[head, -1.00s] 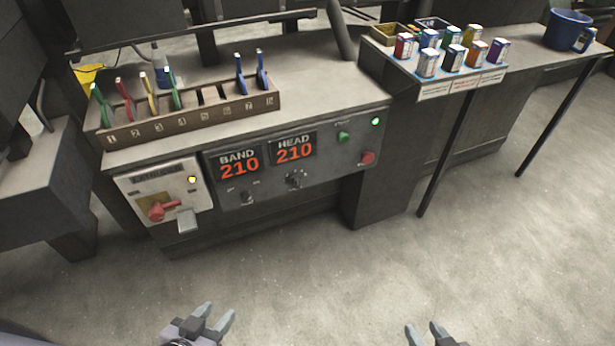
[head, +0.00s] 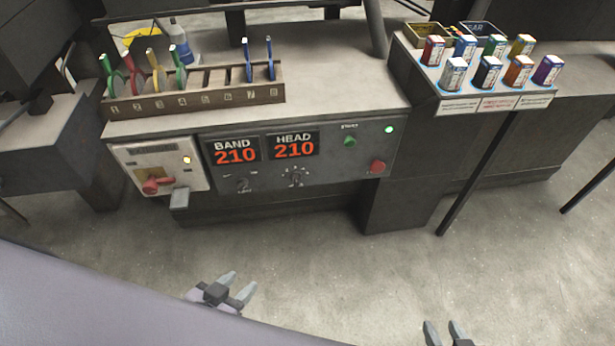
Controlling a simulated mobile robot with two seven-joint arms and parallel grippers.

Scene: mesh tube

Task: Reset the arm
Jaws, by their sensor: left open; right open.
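My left gripper (head: 239,284) is in the lower middle of the head view, in front of the machine and over the floor. Its two grey fingers are apart with nothing between them. A broad grey-purple link of my own arm (head: 120,300) fills the lower left corner. My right gripper (head: 442,327) shows at the bottom edge, right of centre. Its fingers are apart and empty, and the rest of that arm is out of frame. Both grippers are clear of the machine.
The machine's control panel (head: 325,172) shows BAND 210 and HEAD 210. A numbered wooden rack (head: 200,104) holding several coloured tools stands on top. Several cans stand on a side shelf (head: 470,95) at right, with a thin leg (head: 472,180). The floor (head: 330,270) between is clear.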

